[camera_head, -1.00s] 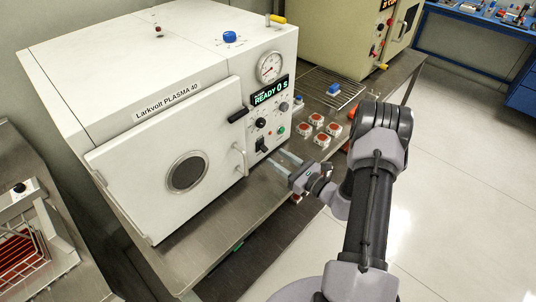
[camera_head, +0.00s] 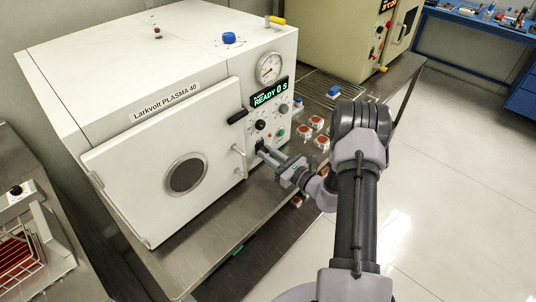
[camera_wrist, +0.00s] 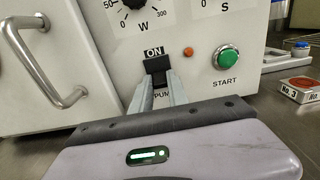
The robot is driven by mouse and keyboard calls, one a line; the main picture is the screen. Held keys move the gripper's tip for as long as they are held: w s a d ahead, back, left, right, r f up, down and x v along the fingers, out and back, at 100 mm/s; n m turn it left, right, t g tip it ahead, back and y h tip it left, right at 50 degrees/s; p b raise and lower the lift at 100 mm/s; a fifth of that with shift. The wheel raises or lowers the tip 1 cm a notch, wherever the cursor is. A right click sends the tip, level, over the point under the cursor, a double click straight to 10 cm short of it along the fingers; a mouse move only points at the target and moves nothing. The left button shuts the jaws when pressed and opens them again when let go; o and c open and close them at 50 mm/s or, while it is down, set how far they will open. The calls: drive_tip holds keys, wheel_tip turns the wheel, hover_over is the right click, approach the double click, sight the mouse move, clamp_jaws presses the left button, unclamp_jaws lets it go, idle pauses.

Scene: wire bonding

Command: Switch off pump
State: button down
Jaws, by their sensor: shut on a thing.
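The pump switch (camera_wrist: 157,68) is a black rocker on the white front panel of the Larkvolt PLASMA 40 machine (camera_head: 165,85). An "ON" label sits above it and a partly covered "PUMP" label below. My gripper (camera_head: 262,149) reaches the panel just right of the door handle. In the wrist view its two grey fingers (camera_wrist: 161,88) are at the switch, close together and shut on it. The fingers hide the switch's lower part. The display (camera_head: 270,93) reads "READY 0 S".
The door handle (camera_wrist: 38,60) stands out close left of the fingers. A green START button (camera_wrist: 226,57) and a small orange lamp (camera_wrist: 188,52) are to the right. Red-topped parts (camera_head: 316,122) lie on the steel bench at right. A wire rack lies behind them.

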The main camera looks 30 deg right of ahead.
drive_tip(key=shift+f+b, duration=0.5)
drive_tip(key=shift+b, duration=0.35)
drive_tip(key=shift+t+b, duration=0.6)
drive_tip(key=shift+b, duration=0.25)
drive_tip(key=shift+r, duration=0.25)
drive_tip(key=c, duration=1.3)
unclamp_jaws()
drive_tip(key=p+v, duration=0.4)
drive_tip(key=v, duration=1.3)
drive_tip(key=shift+s+d+f, duration=0.15)
drive_tip(key=shift+f, duration=0.05)
